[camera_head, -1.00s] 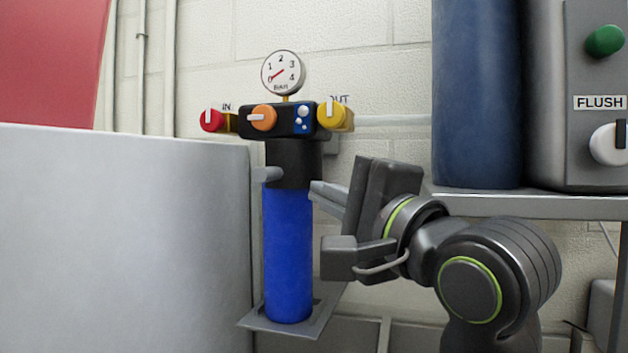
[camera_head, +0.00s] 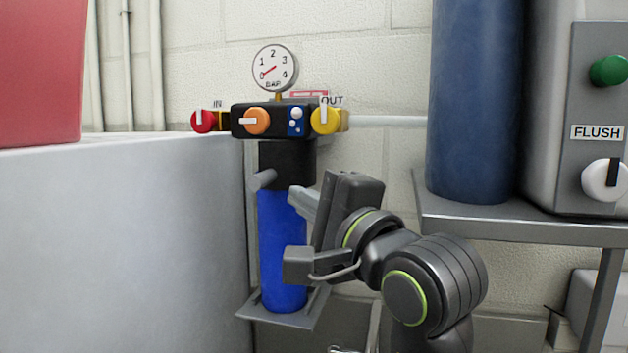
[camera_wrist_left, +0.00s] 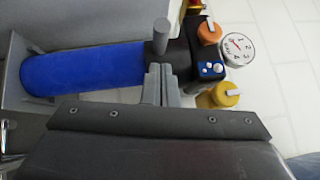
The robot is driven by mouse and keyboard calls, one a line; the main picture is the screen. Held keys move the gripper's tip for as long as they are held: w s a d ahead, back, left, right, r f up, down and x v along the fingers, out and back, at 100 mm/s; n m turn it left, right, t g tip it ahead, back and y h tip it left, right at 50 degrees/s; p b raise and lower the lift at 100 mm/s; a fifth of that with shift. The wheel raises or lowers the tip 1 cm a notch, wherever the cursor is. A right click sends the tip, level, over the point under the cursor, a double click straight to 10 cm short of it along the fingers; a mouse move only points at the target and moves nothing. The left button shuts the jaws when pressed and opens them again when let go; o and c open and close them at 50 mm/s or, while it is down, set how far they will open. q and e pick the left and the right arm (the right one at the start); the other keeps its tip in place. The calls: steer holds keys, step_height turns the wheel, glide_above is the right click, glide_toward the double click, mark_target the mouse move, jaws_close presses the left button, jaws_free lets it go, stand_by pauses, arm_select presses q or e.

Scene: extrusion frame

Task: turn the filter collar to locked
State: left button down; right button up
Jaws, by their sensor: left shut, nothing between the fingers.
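The filter has a blue housing (camera_head: 277,270) below a black collar (camera_head: 287,160). A grey peg (camera_head: 263,180) sticks out from the collar's left front; it also shows in the left wrist view (camera_wrist_left: 161,37). The blue housing lies across the left of the wrist view (camera_wrist_left: 85,70). My left gripper (camera_head: 300,199) is shut and empty, its fingertips in front of the collar's lower part, right of the peg. In the wrist view the shut fingers (camera_wrist_left: 158,84) point at the peg's base; I cannot tell if they touch it. My right gripper is not in view.
Above the collar are a red IN knob (camera_head: 203,121), an orange knob (camera_head: 256,121), a yellow OUT knob (camera_head: 326,120) and a gauge (camera_head: 275,68). A large grey-white panel (camera_head: 120,240) stands close on the left. A shelf (camera_head: 530,226) with a dark blue tank (camera_head: 472,100) is at right.

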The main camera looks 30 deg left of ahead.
mark_target(271, 180)
arm_select(q)
steer(key=p+x, duration=0.2)
steer(key=x, duration=0.2)
steer(key=shift+a+r, duration=0.15)
steer(key=shift+w+a, duration=0.2)
steer(key=shift+a, duration=0.2)
